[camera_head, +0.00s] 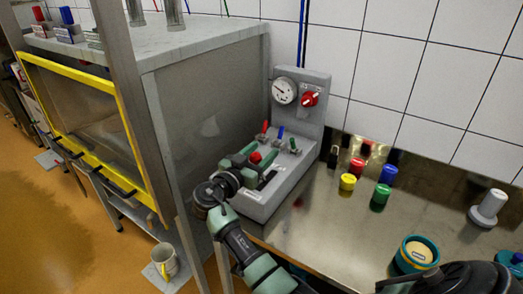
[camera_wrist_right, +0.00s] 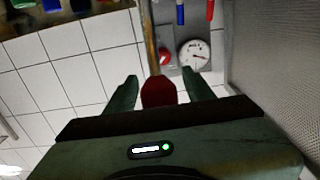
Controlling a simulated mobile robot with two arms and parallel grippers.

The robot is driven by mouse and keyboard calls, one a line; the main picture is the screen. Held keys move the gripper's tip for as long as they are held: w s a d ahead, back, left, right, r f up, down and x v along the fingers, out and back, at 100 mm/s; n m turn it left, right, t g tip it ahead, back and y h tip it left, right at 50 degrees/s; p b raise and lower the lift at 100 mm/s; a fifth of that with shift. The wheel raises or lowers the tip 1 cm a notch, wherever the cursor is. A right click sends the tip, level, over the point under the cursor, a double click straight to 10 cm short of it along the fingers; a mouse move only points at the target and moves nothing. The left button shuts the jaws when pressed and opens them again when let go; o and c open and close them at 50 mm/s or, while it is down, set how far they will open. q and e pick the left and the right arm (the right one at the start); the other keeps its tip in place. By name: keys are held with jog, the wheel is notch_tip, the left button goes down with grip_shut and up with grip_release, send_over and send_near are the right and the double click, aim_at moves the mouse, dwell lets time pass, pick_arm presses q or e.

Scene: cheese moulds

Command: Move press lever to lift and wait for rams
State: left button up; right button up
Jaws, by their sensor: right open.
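The grey control box (camera_head: 270,198) stands on the steel bench, with a gauge (camera_head: 285,91) and red rotary knob (camera_head: 310,98) on its upright back. Small levers with a red handle (camera_head: 265,127) and a blue handle (camera_head: 281,132) rise from its top. My right gripper (camera_head: 252,158) is open over the box. A red rounded knob (camera_wrist_right: 158,92) shows between its fingers in the wrist view; I cannot tell if they touch it. The gauge (camera_wrist_right: 195,55) also shows there. The rams are not clearly visible. My left gripper is not in view.
A yellow-framed press cabinet (camera_head: 130,120) stands left of the box. Several coloured cylinders, including a yellow one (camera_head: 348,182) and a green one (camera_head: 380,198), stand right of it. A blue-rimmed tub (camera_head: 418,252) is nearer. The bench between is clear.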

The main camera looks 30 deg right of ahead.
grip_shut()
dwell(1.4)
